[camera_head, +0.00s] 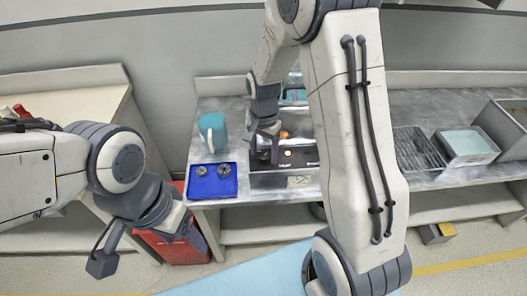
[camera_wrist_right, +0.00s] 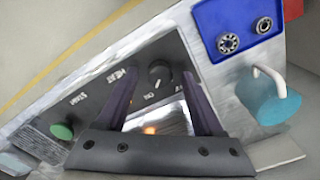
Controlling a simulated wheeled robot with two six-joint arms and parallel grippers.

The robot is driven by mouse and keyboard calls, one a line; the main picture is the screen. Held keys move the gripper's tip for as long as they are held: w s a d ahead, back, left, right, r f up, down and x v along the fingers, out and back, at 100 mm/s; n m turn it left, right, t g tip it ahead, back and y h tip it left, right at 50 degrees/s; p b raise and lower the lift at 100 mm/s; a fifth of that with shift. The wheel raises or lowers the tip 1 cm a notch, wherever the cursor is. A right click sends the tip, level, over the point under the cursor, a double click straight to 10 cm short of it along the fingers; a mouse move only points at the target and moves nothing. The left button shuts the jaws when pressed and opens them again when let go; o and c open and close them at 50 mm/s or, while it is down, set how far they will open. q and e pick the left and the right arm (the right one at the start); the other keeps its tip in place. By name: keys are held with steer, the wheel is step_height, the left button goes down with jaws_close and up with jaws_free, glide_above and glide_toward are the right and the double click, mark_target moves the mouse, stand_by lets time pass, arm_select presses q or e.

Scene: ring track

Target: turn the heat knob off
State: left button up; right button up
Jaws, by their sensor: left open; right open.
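The heat knob (camera_wrist_right: 157,72) is a small black round knob on a dark panel (camera_wrist_right: 105,92) marked HEAT and START, with ON lettered beside it. My right gripper (camera_wrist_right: 160,77) is open, and in the right wrist view its two fingers lie on either side of the knob. I cannot tell whether they touch it. In the head view my right gripper (camera_head: 266,144) is over the left end of the panel (camera_head: 298,157) and hides the knob. My left gripper (camera_head: 188,234) is low on the left, in front of a red bin, away from the panel; its fingers are hard to make out.
A green button (camera_wrist_right: 62,131) is at the panel's START end. A blue tray (camera_head: 203,192) with two dark round parts and a teal mug (camera_head: 216,128) stand left of the panel. An orange glow shows behind the panel.

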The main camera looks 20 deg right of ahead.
steer(key=shift+f, duration=0.2)
steer(key=shift+c, duration=0.3)
jaws_close()
